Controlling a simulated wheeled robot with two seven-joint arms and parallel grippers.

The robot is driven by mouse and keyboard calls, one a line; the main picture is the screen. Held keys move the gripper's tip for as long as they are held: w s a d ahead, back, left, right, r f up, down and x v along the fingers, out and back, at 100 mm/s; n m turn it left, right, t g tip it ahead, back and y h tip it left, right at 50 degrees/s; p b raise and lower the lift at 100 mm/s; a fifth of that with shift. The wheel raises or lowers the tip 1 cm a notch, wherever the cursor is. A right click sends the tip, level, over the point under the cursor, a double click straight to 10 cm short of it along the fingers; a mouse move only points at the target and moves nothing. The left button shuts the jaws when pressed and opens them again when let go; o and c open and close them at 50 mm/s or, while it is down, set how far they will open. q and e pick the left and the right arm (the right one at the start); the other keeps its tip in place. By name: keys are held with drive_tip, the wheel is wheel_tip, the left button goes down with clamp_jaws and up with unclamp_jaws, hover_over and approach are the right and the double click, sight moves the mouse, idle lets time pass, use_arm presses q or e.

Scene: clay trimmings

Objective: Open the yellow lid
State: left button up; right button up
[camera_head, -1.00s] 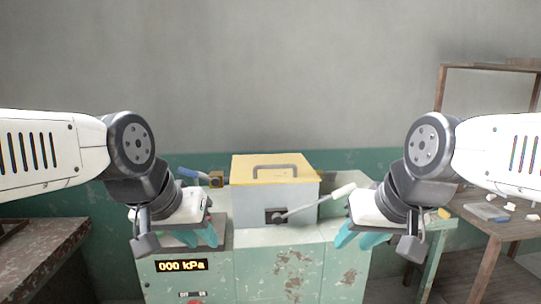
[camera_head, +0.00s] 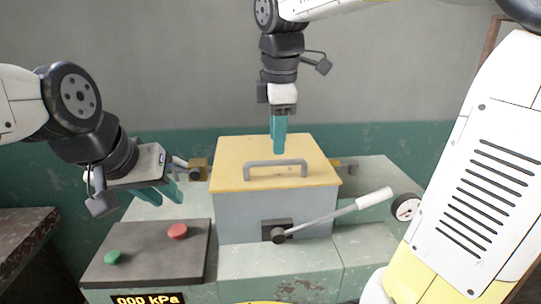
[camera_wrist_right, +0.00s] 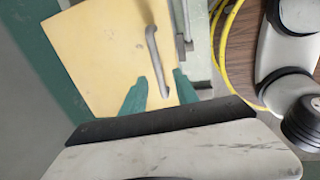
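The yellow lid (camera_head: 235,168) lies flat and closed on a grey box (camera_head: 235,215). A grey bar handle (camera_head: 275,165) stands on top of it. My right gripper (camera_head: 279,152) points down over the lid, just behind the handle in the head view. In the right wrist view my right gripper (camera_wrist_right: 160,77) is open, with its teal fingers apart on either side of the handle (camera_wrist_right: 153,50); no contact is visible. My left gripper (camera_head: 168,198) is open and empty, left of the box and away from the lid.
A lever with a white grip (camera_head: 374,198) sticks out at the box's front right. A panel (camera_head: 150,250) with a red button (camera_head: 177,231) and a green button (camera_head: 113,257) lies at front left. A gauge (camera_head: 405,207) stands at right. A yellow hose (camera_wrist_right: 222,50) runs beside the bench.

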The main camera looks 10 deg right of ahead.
sight(276, 162)
drive_tip(key=f, duration=0.1)
drive_tip(key=w+f, duration=0.1)
drive_tip(key=f, duration=0.3)
drive_tip(key=shift+w+f, duration=0.25)
drive_tip(key=shift+w, duration=0.1)
clamp_jaws()
idle(1.1)
